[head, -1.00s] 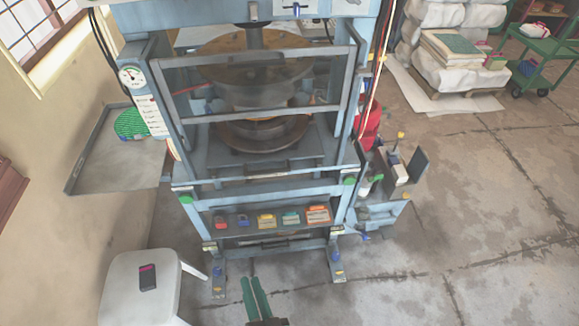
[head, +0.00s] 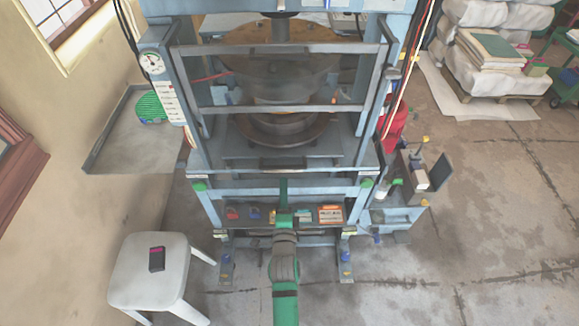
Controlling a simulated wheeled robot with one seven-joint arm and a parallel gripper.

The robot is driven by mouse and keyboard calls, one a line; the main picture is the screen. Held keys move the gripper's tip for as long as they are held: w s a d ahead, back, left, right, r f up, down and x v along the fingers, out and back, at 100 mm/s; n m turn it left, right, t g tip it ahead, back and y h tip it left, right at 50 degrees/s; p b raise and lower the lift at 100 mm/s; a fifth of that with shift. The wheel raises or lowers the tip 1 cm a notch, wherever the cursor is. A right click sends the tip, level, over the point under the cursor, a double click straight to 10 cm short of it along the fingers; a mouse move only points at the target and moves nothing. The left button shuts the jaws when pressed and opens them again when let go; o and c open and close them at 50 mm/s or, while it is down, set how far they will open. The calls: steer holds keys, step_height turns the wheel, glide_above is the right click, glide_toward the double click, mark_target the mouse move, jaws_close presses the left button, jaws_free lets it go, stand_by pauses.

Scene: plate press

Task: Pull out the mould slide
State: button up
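The mould slide (head: 236,151) is a flat blue-grey plate inside the blue press frame. A round brown, rusty mould (head: 312,134) sits on it, partly behind the guard bars. A dark handle bar (head: 318,168) runs across the front of the slide. My gripper (head: 283,184) is green and points up at the press front, just below the handle bar in the picture. Its fingers show as one narrow strip, so I cannot tell whether they are open or touch the bar. The wrist hides part of the lower shelf.
A mesh guard (head: 215,110) with grey bars covers the upper opening. A shelf (head: 256,214) below holds several small coloured blocks. A white stool (head: 135,270) with a phone (head: 157,259) stands at front left. Open floor (head: 450,270) lies to the right.

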mark_target(283, 169)
steer(key=w, duration=0.9)
steer(key=shift+a, duration=0.15)
steer(key=shift+c, duration=0.6)
